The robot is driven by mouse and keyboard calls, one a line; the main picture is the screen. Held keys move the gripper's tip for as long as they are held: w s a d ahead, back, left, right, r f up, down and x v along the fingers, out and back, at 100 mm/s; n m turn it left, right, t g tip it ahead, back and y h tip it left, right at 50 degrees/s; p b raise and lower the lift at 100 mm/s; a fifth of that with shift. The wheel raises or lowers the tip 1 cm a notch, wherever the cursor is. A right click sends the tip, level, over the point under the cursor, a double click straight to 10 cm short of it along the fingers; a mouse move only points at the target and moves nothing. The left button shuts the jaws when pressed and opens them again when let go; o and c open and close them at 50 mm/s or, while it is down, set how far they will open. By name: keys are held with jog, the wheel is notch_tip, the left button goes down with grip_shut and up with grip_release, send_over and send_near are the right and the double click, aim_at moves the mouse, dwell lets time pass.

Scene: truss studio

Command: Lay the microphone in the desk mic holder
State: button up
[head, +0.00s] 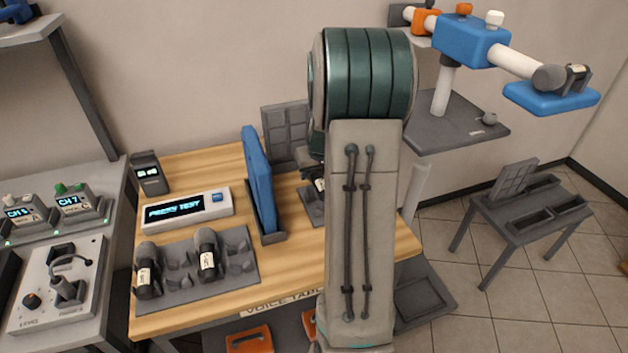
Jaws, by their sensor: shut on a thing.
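My gripper (309,163) is mostly hidden behind my own arm, above the right part of the wooden table; only its dark left edge shows. It is shut on a microphone (320,185), of which only a sliver with a white label shows beside the arm. Just below it is a dark grey base (311,206), partly covered by the arm; it may be the desk mic holder, but I cannot tell. Whether the microphone touches that base is hidden.
A tall blue panel (260,180) stands in a dark slot left of my gripper. A white display box (188,208) and small dark device (150,174) are further left. A grey gridded panel (285,135) stands behind. The wooden table's front strip (215,305) is clear.

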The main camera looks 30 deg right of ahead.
jog(key=shift+w+f, duration=0.15)
jog(key=shift+w, duration=0.05)
jog(key=shift+f, duration=1.95)
jog(key=shift+f+b, duration=0.25)
jog(key=shift+b, duration=0.05)
jog(key=o, duration=1.2)
jog(key=shift+o, duration=0.2)
jog(key=shift+r, duration=0.15)
jog(key=shift+r+p, duration=0.25)
jog(key=shift+p, duration=0.2)
jog(key=v, duration=1.1)
jog(key=shift+s+r, duration=0.2)
jog(key=shift+r, duration=0.15)
